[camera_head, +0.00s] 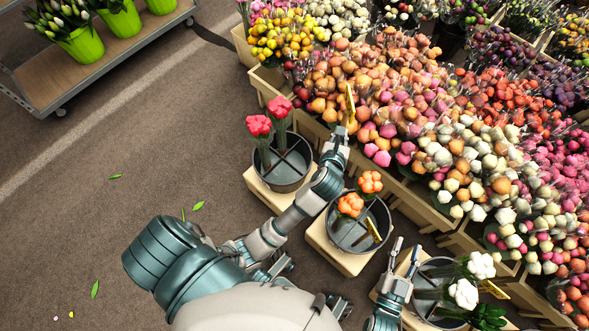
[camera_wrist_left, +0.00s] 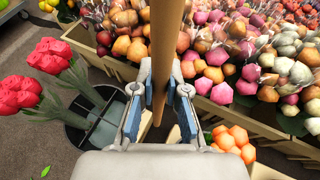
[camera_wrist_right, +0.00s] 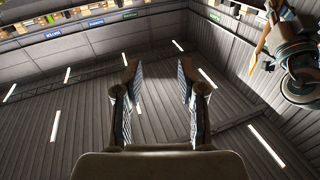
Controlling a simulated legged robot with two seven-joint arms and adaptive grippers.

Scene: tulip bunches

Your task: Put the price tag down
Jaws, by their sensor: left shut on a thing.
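A price tag (camera_head: 350,103) shows as a thin yellow strip, seen nearly edge-on, standing up from my left gripper (camera_head: 346,128) by the front of the flower crates. In the left wrist view it is a brown upright strip (camera_wrist_left: 166,45), and my left gripper (camera_wrist_left: 158,108) is shut on it. A second yellow tag (camera_head: 374,229) is at the bucket (camera_head: 345,240) with orange tulips (camera_head: 370,182). Another yellow tag (camera_head: 492,288) is by the white tulips (camera_head: 464,293). My right gripper (camera_head: 407,245) is open and empty, pointing up beside the white tulips' bucket.
Wooden crates (camera_head: 400,183) full of flower bunches fill the upper right. A cart (camera_head: 85,88) with green pots is at the upper left. Open floor lies left, with scattered leaves.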

